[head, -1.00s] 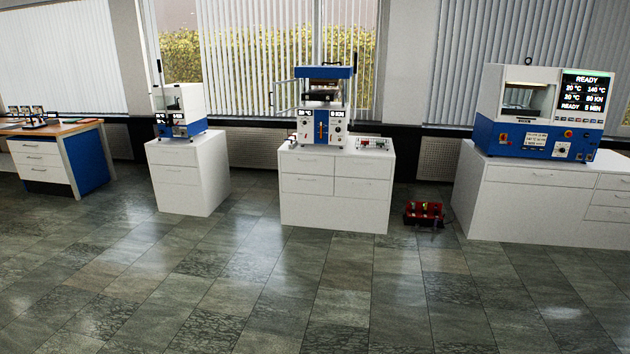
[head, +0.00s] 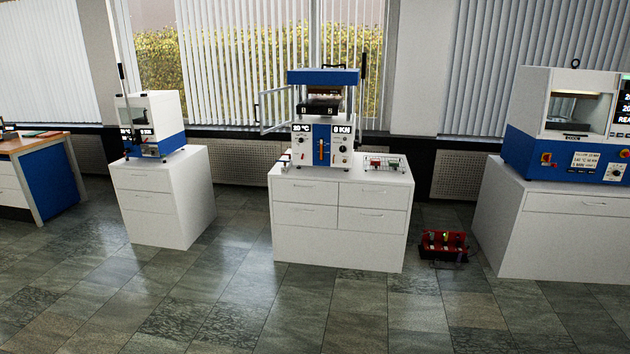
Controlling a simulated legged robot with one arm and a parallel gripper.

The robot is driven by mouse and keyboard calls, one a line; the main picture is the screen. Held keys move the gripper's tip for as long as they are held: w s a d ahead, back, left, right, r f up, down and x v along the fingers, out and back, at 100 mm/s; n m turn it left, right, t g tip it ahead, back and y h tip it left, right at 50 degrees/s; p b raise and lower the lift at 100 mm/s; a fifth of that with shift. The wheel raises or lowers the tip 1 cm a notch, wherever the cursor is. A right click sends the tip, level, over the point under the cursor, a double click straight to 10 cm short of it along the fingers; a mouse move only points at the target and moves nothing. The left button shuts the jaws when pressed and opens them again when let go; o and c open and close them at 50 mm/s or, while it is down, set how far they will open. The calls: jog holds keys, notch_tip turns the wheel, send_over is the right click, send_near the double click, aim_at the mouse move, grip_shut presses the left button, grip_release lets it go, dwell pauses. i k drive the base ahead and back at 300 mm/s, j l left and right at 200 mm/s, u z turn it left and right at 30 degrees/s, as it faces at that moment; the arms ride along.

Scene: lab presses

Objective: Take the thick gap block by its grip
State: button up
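I cannot make out the thick gap block for certain at this distance. A small wire rack (head: 384,165) with small reddish and pale pieces stands on the white cabinet (head: 340,239), right of the middle press. The middle press (head: 322,130) is blue and white, with displays reading 20 °C and 0 KN. A small item with red on it (head: 284,160) lies at the cabinet top's left edge. My gripper is not in view.
A red toolbox (head: 444,246) sits on the floor right of the middle cabinet. A smaller press (head: 151,124) stands on a left cabinet (head: 165,200), a larger press (head: 570,125) on the right cabinet (head: 560,235). A desk (head: 45,180) is far left. The tiled floor ahead is clear.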

aim_at(376, 163)
jog(key=i, duration=1.25)
jog(key=i+j+z, duration=0.1)
jog(key=i, duration=1.15)
jog(key=i+j, duration=0.15)
jog(key=i, duration=1.1)
jog(key=i+z, duration=0.2)
jog(key=i, duration=0.2)
jog(key=i+j+z, duration=0.2)
jog(key=i, duration=0.2)
